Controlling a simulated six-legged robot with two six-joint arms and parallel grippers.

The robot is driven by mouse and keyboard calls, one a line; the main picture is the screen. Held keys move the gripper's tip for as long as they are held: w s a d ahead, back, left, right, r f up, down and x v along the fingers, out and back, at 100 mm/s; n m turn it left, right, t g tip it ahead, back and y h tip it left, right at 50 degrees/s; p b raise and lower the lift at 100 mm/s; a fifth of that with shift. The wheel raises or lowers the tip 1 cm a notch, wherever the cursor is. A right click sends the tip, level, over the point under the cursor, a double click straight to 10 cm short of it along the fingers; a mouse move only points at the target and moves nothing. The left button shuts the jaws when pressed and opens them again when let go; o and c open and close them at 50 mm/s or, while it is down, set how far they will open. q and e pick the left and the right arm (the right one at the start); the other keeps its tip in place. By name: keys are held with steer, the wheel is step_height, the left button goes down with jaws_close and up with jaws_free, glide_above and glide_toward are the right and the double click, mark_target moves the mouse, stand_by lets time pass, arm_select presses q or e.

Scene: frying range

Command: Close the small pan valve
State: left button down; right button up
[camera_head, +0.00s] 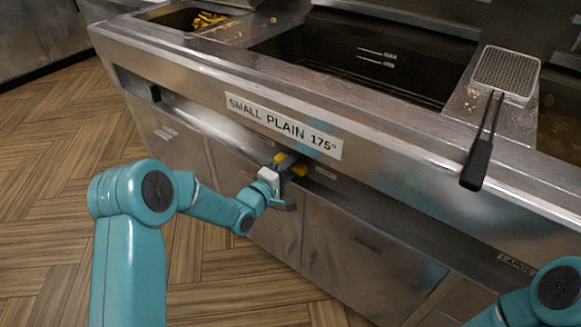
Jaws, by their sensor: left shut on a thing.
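The small pan valve has a yellow handle (298,167) low on the front of the steel fryer, just under a label (284,126) reading "SMALL PLAIN 175°". My left gripper (283,172) is at the handle and shut on it. The jaws hide part of the handle, and the valve body behind is dark and hard to make out. My right arm (540,297) shows only as a teal part at the lower right corner; its gripper is out of the picture.
The fryer (220,75) has a dark oil pan (360,62) on top. A wire basket (507,72) rests at the right, its black handle (477,164) hanging over the front edge. A pan with fries (205,20) is at the upper left. Wooden floor (50,150) is clear at left.

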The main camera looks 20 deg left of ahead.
stand_by(0.3)
arm_select(q)
steer(key=c, duration=1)
jaws_free()
steer(key=shift+o, duration=0.2)
steer(key=p+v, duration=0.1)
steer(key=v, duration=1.5)
steer(key=shift+s, duration=0.2)
